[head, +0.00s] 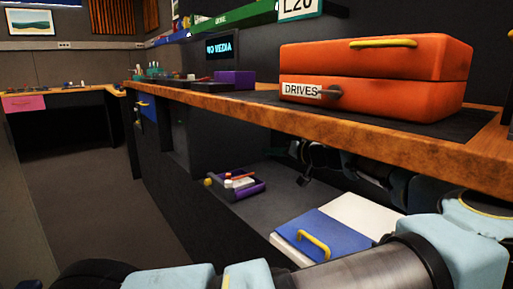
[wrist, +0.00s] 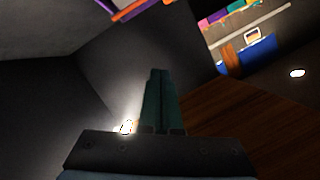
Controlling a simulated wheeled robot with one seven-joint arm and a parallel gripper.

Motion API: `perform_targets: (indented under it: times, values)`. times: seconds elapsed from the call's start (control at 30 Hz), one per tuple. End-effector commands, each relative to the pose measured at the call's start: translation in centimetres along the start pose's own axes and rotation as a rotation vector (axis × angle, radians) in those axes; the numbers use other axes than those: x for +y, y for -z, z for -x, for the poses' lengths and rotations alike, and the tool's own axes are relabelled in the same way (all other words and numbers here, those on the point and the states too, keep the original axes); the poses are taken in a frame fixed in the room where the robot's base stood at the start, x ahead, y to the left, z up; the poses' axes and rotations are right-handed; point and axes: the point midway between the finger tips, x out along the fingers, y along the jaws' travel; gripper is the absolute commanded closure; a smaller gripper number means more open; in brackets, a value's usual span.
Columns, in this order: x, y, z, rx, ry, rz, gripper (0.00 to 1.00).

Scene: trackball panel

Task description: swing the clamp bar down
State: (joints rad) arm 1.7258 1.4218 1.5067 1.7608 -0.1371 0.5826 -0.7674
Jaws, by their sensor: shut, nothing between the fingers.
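I cannot make out a clamp bar or a trackball panel for certain in either view. A small grey lever-like piece (head: 328,93) sticks out from the front of the orange case, beside its DRIVES label; I cannot tell whether it is a clamp. My gripper (wrist: 160,72) is shut and empty in the wrist view, its two dark fingers side by side. Dark, plain surfaces lie beyond the fingertips, and nothing shows touching them. In the head view my arm reaches under the wooden counter, and the dark gripper end (head: 304,180) hangs above the lower shelf.
The orange case (head: 375,66) stands on the wooden counter (head: 300,118), whose edge overhangs my arm. Below, a purple tray (head: 247,189) of small items and a blue-and-white box (head: 325,240) with a yellow handle rest on the dark shelf (head: 290,205). Open floor lies left.

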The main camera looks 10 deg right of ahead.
Motion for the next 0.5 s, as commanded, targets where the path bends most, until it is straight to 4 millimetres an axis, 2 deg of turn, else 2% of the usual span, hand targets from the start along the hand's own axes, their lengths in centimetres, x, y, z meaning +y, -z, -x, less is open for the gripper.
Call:
perform_targets:
  times: [0.03,0.2,0.33,0.5]
  values:
    - [0.2,-0.1,1.3,0.003,-0.003,-0.002,1.00]
    - [0.6,-0.7,4.2,0.002,-0.002,-0.001,1.00]
    - [0.8,-1.0,5.5,0.001,-0.001,-0.001,1.00]
    - [0.8,-1.2,6.2,0.000,0.000,-0.001,1.00]
